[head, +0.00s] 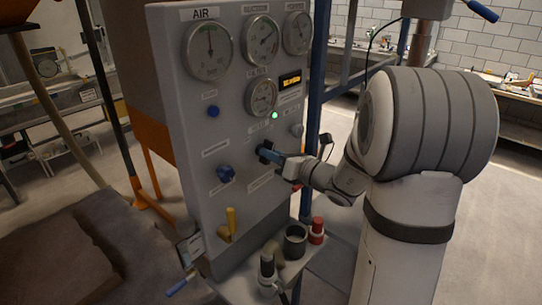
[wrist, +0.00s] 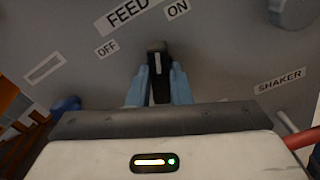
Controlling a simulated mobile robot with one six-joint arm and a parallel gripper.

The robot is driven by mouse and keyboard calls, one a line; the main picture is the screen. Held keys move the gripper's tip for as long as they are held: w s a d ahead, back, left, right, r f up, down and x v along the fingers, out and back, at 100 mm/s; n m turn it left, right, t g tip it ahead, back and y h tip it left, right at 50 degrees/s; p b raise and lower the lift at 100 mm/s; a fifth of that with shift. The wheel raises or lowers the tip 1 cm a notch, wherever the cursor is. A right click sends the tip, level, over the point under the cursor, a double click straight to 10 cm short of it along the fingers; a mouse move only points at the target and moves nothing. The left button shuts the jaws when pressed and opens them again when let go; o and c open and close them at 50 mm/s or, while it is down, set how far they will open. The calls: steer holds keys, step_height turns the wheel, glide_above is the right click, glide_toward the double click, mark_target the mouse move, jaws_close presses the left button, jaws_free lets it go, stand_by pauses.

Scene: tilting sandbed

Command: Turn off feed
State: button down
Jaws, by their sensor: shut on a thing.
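The feed knob (wrist: 157,60) is black with a white line, on the grey panel (head: 222,110). In the wrist view its white line points up the picture, nearer the direction of the ON label (wrist: 177,8) than the OFF label (wrist: 106,47). The FEED label (wrist: 127,11) is above it, cut by the frame edge. My gripper (wrist: 158,85) has its two blue fingers on either side of the knob, shut on it. In the head view my gripper (head: 278,158) reaches the panel from the right, and its fingers partly hide the dark knob (head: 265,148).
Blue knobs (head: 225,173) and a yellow lever (head: 231,221) are on the panel's left and lower parts. Several gauges (head: 208,50) fill its top, with a lit green lamp (head: 275,115).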

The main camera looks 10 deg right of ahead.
steer(key=shift+f+b, duration=0.15)
steer(key=shift+b, duration=0.2)
steer(key=n+b, duration=0.5)
steer(key=b, duration=0.4)
steer(key=n+b, duration=0.6)
steer(key=b, duration=0.4)
steer(key=shift+s+a, duration=0.15)
steer(key=shift+a, duration=0.05)
steer(key=shift+n+b, duration=0.4)
steer(key=shift+b, duration=0.05)
steer(key=c, duration=1.3)
jaws_free()
steer(key=shift+s, duration=0.1)
